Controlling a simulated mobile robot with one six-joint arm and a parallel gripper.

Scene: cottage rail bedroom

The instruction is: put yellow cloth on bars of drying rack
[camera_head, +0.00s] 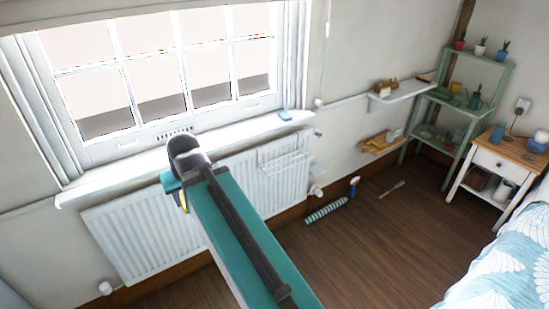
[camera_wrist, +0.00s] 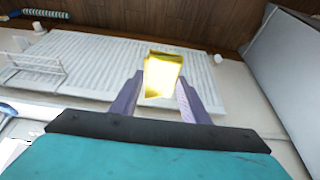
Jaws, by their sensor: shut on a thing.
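A yellow cloth (camera_wrist: 163,75), folded into a small upright block, is between the two fingers of my gripper (camera_wrist: 158,88) in the wrist view. My gripper is shut on it. In the head view only a sliver of yellow (camera_head: 184,203) shows beside my arm's end, and the fingers are mostly hidden. The white wire drying rack (camera_head: 286,164) hangs on the front of the radiator, to the right of my arm's end. It also shows at the left edge of the wrist view (camera_wrist: 36,63), apart from the cloth.
The white radiator (camera_head: 140,235) stands under the windowsill (camera_head: 120,180), which carries a small blue item (camera_head: 285,115). A striped roll (camera_head: 326,211) and a spray bottle (camera_head: 353,186) are on the floor to the right. The wooden floor (camera_head: 390,250) before the bed is mostly clear.

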